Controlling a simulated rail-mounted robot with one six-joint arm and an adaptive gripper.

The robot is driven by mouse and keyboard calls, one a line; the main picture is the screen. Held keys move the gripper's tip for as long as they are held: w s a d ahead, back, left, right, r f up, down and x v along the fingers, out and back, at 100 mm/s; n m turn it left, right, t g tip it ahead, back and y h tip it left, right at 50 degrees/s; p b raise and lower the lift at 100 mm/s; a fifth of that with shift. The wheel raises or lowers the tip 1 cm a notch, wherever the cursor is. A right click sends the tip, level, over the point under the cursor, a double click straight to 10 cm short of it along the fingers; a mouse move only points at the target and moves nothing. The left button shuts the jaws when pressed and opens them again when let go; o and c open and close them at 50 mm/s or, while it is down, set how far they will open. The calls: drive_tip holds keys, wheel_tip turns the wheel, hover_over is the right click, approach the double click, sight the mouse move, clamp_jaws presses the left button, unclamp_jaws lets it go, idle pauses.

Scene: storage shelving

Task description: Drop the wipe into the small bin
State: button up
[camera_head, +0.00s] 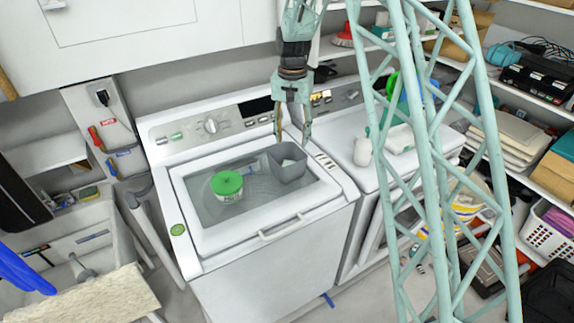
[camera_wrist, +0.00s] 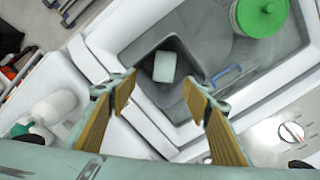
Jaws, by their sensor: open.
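The small grey bin (camera_head: 290,173) stands on the lid of the left white washer. A pale, block-like piece, which looks like the wipe (camera_wrist: 165,66), lies inside the bin (camera_wrist: 188,48); only a little of its pale top shows in the head view. My gripper (camera_head: 292,138) points down just above and behind the bin. In the wrist view my gripper (camera_wrist: 160,88) has its two yellow-padded fingers spread wide with nothing between them. The fingertips appear near the bin's rim; whether they touch it I cannot tell.
A green-lidded tub (camera_head: 227,186) stands left of the bin on the same washer lid (camera_head: 210,238). A second white machine to the right holds a white bottle (camera_head: 363,152) and other items. My pale green lattice column crosses the right of the head view.

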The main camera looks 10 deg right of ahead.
drive_tip(key=shift+r, duration=0.1)
wheel_tip(320, 180, up, 12)
idle(1.0)
idle(0.8)
